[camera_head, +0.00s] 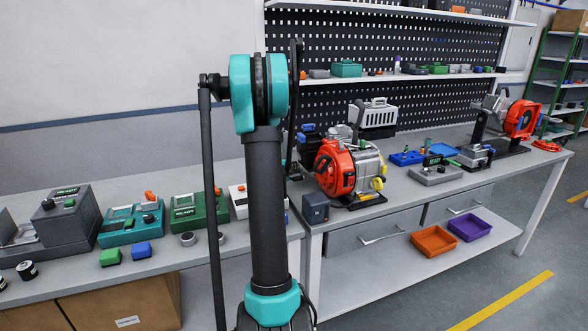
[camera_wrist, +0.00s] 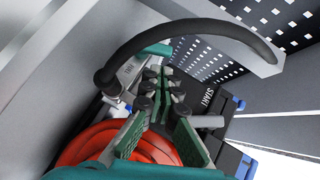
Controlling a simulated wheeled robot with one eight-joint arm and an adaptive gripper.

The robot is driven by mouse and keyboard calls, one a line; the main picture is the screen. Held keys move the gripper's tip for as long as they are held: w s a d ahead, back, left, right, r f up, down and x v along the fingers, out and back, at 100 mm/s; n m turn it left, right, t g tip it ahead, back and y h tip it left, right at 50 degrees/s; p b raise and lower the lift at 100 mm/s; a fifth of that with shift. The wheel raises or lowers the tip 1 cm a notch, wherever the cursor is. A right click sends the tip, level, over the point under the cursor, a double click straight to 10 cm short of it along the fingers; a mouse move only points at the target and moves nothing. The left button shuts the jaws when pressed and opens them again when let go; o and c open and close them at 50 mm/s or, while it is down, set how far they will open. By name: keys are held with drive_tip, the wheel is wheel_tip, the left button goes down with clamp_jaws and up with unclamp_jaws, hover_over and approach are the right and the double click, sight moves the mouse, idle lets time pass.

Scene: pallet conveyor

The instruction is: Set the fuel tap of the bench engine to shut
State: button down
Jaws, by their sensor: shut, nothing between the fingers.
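The bench engine (camera_head: 338,168), with a red round housing and grey and black body, stands on the middle bench, just right of my arm in the head view. In the wrist view its red housing (camera_wrist: 95,143) shows low and left, partly behind my gripper. My gripper (camera_wrist: 164,82) is shut and empty, its green-padded fingers close together over the engine's dark parts. In the head view my arm hides my gripper.
A second red machine (camera_head: 522,118) stands farther right. A dark blue box (camera_head: 316,207) sits at the near bench corner, and a white crate (camera_head: 374,116) behind the engine. The left bench holds green and teal devices (camera_head: 198,210). A pegboard wall (camera_head: 340,45) rises behind.

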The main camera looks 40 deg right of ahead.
drive_tip(key=shift+w+d+f, duration=0.15)
drive_tip(key=shift+w+f, duration=0.1)
drive_tip(key=shift+w, duration=0.35)
drive_tip(key=shift+w+d+r+n+g+y, duration=0.1)
drive_tip(key=shift+w+r+n+g+y, duration=0.1)
drive_tip(key=shift+w+n+g+y, duration=0.35)
idle(0.4)
drive_tip(key=shift+r+n+g, duration=0.1)
drive_tip(key=shift+n+g, duration=0.15)
drive_tip(key=shift+g, duration=0.3)
drive_tip(key=shift+w+d+n+g+y, duration=0.15)
drive_tip(key=shift+w+n+g+y, duration=0.3)
drive_tip(key=shift+w+n+g, duration=0.2)
drive_tip(key=g, duration=0.1)
drive_tip(key=w+n+g+y, duration=0.1)
drive_tip(key=w+n+g, duration=0.1)
drive_tip(key=g, duration=0.1)
drive_tip(key=shift+d+f+y, duration=0.2)
drive_tip(key=shift+d+y, duration=0.05)
drive_tip(key=shift+y, duration=0.05)
drive_tip(key=shift+w, duration=0.1)
drive_tip(key=shift+w+d+f, duration=0.1)
drive_tip(key=shift+f, duration=0.05)
